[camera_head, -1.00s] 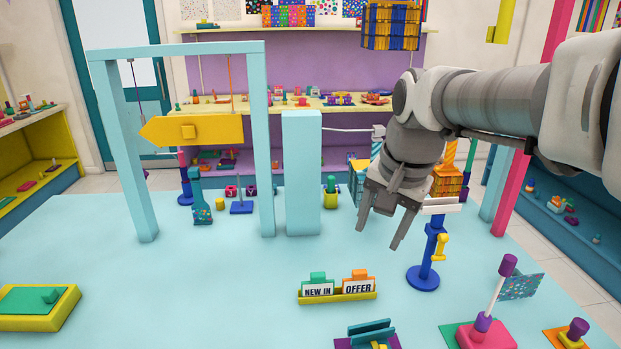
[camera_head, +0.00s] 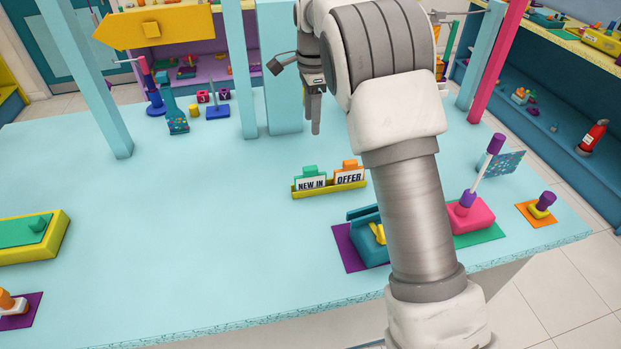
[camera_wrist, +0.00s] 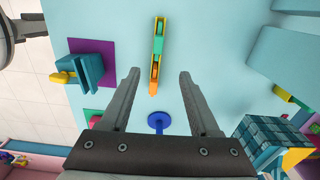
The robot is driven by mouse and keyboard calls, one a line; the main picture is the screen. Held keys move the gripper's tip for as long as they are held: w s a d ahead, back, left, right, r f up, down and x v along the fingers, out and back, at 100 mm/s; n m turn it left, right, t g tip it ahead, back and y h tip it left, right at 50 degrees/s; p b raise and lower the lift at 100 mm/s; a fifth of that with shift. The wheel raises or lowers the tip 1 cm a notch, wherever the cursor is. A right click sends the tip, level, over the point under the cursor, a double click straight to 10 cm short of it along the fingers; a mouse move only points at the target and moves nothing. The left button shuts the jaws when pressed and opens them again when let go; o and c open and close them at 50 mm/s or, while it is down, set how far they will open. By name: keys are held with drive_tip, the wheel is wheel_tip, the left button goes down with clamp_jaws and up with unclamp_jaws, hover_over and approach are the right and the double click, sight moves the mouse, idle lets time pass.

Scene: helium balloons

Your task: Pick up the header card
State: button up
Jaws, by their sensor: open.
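Two white sign cards stand side by side in a low yellow holder (camera_head: 330,190) on the light blue table. The "NEW IN" card (camera_head: 311,182) has a green tab, and the "OFFER" card (camera_head: 349,177) has an orange tab. I cannot tell which is the header card. In the wrist view the holder is seen from above, with the green tab (camera_wrist: 158,45) and the orange tab (camera_wrist: 154,87). My gripper (camera_wrist: 159,75) is open and empty, above and apart from them. In the head view my arm hides most of it; one finger shows behind the holder.
A teal piece (camera_head: 366,236) on a purple mat and a pink block (camera_head: 470,214) with a flag stand in front and right. A blue round-based stand (camera_wrist: 160,122) lies below the gripper in the wrist view. The table's left middle is clear.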

sight(310, 168)
drive_tip(key=f, duration=1.3)
drive_tip(key=shift+w+a, duration=0.2)
drive_tip(key=shift+s+f+p, duration=0.2)
drive_tip(key=shift+f+p, duration=0.1)
drive_tip(key=shift+f, duration=1.05)
drive_tip(key=shift+s+f+p, duration=0.15)
drive_tip(key=shift+f+p, duration=0.1)
drive_tip(key=shift+f, duration=1.1)
clamp_jaws()
